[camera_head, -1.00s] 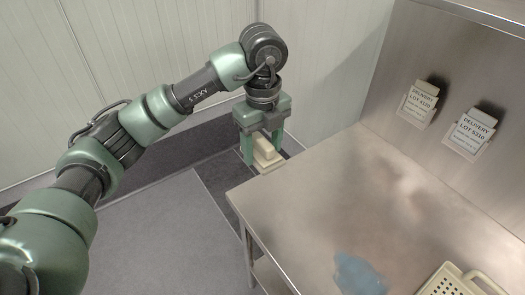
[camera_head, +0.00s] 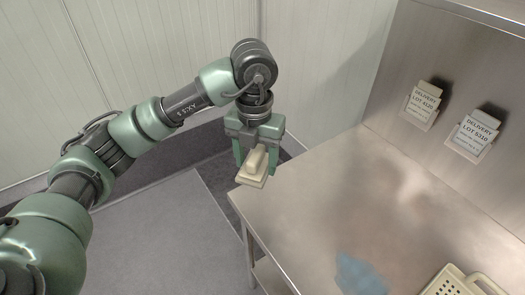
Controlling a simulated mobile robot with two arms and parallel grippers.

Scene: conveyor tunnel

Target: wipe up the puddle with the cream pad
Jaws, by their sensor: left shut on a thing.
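My left gripper (camera_head: 256,160) points down and is shut on the cream pad (camera_head: 250,180), gripping the raised handle on its top. The pad hangs at the far left corner of the steel table (camera_head: 310,215); I cannot tell how high it is relative to the tabletop. The blue puddle (camera_head: 358,273) lies on the table near the bottom edge of the view, to the right of and nearer than the pad. Its lower part is cut off by the frame. My right gripper is not in view.
A cream perforated basket (camera_head: 455,281) with a handle stands at the bottom right, close to the puddle. The tabletop between pad and puddle is clear.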

